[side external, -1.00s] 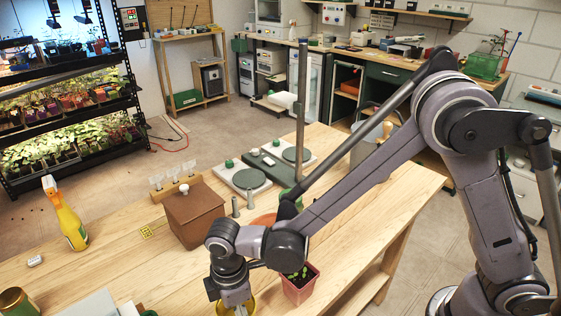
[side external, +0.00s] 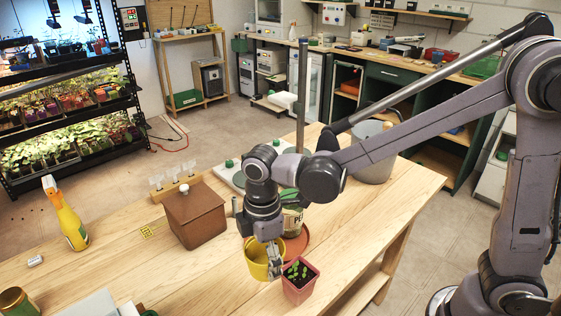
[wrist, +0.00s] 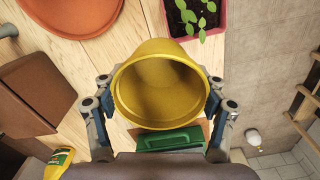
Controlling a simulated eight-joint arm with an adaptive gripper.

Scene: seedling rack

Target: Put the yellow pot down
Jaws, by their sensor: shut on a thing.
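The yellow pot (side external: 254,262) is between the fingers of my gripper (side external: 270,262), which is shut on it. In the wrist view the pot (wrist: 160,85) shows its open mouth and empty inside, with a finger on each side of it. In the side view it is over the wooden table, just left of the red pot with a seedling (side external: 299,287). I cannot tell whether its base touches the table. An orange-brown saucer (side external: 299,246) lies behind it, partly hidden by my arm; it also shows in the wrist view (wrist: 85,20).
A brown lidded box (side external: 194,218) stands to the left, with a yellow spray bottle (side external: 72,227) farther left. A green and white container (side external: 293,215) stands behind my gripper. A grey bucket (side external: 372,158) is at the back right. The table's front-left middle (side external: 150,275) is clear.

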